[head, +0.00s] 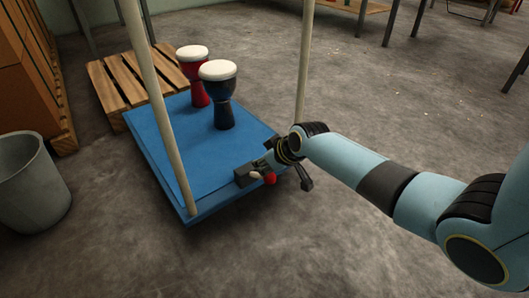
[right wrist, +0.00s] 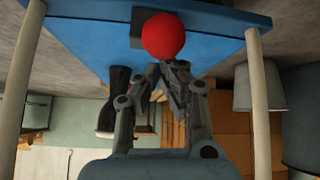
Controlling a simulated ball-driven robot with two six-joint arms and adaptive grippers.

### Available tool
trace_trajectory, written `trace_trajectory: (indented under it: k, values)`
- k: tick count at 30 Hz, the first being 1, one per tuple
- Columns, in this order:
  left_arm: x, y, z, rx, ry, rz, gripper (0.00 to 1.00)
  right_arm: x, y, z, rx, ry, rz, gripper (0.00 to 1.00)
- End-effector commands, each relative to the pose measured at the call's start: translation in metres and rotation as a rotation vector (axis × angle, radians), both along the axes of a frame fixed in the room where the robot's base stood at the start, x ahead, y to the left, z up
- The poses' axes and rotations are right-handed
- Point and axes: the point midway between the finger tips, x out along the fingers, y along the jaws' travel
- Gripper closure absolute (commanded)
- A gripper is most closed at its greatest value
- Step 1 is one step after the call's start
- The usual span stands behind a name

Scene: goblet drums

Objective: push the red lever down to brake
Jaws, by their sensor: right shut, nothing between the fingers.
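The red lever knob (head: 270,178) sits at the near edge of a blue flatbed cart (head: 180,150), beside a small dark block (head: 243,177). In the right wrist view the knob (right wrist: 163,36) is a round red ball just beyond my fingertips. My right gripper (head: 261,164) is shut and empty, close to the knob. In the right wrist view its fingertips (right wrist: 172,66) come together right by the ball; I cannot tell whether they touch it. My left gripper is not in view.
A red goblet drum (head: 196,90) and a dark blue goblet drum (head: 223,112) stand on the cart. Pale poles (head: 160,110) rise at its sides. A wooden pallet (head: 112,88) lies behind, a grey bin (head: 30,185) at left.

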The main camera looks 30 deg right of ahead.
Motion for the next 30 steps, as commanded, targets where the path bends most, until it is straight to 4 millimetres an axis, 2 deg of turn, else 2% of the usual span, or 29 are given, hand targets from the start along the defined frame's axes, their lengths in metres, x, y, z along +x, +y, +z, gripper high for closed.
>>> trace_trajectory:
  k: [6,16,30]
  values:
    - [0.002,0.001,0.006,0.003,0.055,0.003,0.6,-0.017,0.002,-0.015,0.0,0.004,-0.001,1.0]
    - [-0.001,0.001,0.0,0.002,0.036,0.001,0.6,-0.034,0.001,-0.041,-0.001,0.005,0.0,1.0]
    - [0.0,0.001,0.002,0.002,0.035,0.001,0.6,-0.025,0.001,-0.035,0.0,0.001,0.0,1.0]
